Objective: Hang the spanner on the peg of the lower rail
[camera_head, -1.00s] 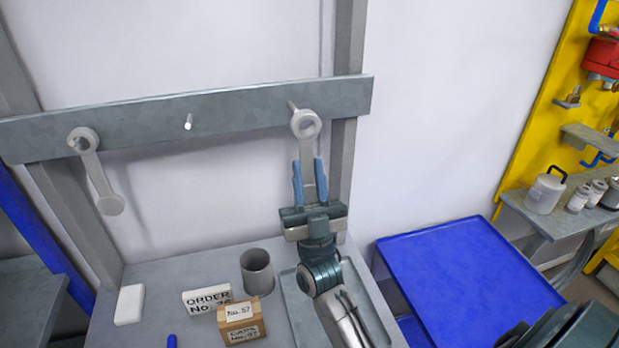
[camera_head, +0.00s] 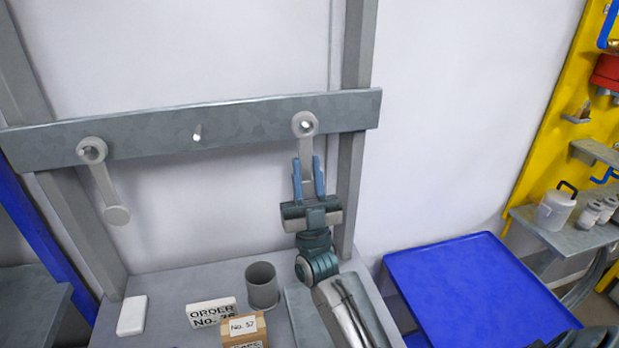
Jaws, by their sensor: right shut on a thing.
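A grey spanner (camera_head: 306,151) stands upright at the right end of the lower rail (camera_head: 250,122), its ring end on top. A peg tip (camera_head: 308,125) shows inside the ring, so the ring appears to be around the peg. My right gripper (camera_head: 308,178) is shut on the spanner's shaft below the ring, its blue fingers on either side. A bare peg (camera_head: 197,132) sticks out of the middle of the rail. A second grey spanner (camera_head: 105,180) hangs tilted by its ring at the left end. My left gripper is not in view.
Below the rail is a grey bench with a grey cup (camera_head: 262,288), a cardboard box (camera_head: 243,329), an order sign (camera_head: 211,312) and a white block (camera_head: 132,315). A blue table (camera_head: 475,290) stands clear at right.

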